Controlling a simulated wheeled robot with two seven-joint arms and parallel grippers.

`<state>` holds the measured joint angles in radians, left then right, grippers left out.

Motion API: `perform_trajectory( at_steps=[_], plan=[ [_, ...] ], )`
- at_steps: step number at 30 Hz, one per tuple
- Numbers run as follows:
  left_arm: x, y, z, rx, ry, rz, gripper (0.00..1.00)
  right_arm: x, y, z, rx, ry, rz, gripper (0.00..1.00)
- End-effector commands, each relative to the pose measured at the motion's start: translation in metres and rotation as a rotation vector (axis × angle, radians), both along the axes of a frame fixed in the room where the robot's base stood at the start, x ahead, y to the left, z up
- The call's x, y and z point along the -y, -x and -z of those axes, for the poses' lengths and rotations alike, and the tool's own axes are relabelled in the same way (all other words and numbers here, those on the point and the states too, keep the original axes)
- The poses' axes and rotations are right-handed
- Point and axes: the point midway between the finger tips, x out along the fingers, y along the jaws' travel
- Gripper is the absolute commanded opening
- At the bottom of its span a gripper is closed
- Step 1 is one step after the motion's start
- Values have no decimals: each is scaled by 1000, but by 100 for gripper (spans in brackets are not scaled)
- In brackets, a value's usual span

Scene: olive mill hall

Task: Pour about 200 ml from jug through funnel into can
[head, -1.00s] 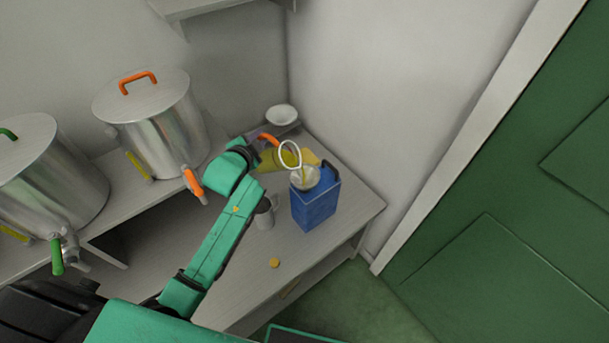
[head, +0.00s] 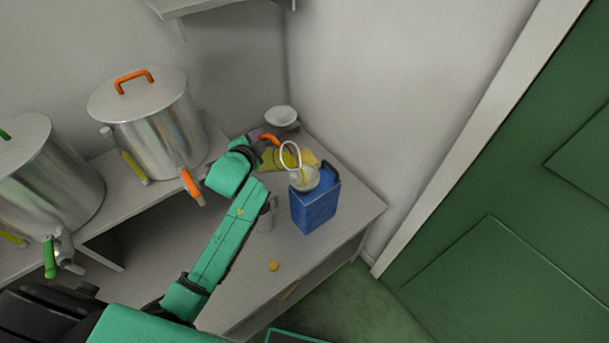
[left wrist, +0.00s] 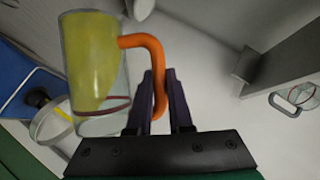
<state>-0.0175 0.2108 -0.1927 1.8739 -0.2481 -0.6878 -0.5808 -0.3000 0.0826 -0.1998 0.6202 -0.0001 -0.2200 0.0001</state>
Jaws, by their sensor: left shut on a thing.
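The clear jug (head: 289,159) holds yellow-green oil and is tilted, with its pale rim over the funnel. My left gripper (head: 260,138) is shut on its orange handle; in the left wrist view the purple fingers (left wrist: 159,82) grip the handle beside the jug (left wrist: 95,65). The funnel (head: 304,181) sits on top of the blue can (head: 315,209). A thin yellow stream appears to run from the jug's rim into the funnel; a yellow streak also shows on the funnel (left wrist: 58,128) in the left wrist view. The level inside the can is hidden. My right gripper is out of view.
A small metal cup (head: 265,218) stands left of the can, partly behind my left arm. A yellow cap (head: 273,266) lies near the bench's front. A white bowl (head: 281,116) stands behind. Steel tanks (head: 155,125) with taps stand left. A wall rises behind the can.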

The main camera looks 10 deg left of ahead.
Motion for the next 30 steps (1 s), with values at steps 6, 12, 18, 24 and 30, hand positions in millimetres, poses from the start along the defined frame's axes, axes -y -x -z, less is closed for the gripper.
perform_trajectory(
  at_steps=[6, 12, 18, 24, 30],
  plan=[
    [1, 0, -2, 6, -14, 0, 0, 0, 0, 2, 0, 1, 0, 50],
    [2, 0, -3, 6, -30, 1, 0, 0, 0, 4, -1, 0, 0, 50],
    [3, 0, -6, 10, -41, 0, 0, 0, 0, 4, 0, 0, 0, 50],
    [3, 0, -6, 11, -52, 0, 0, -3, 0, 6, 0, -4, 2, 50],
    [4, 0, -8, 13, -65, 0, 0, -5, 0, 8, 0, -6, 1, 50]
  ],
)
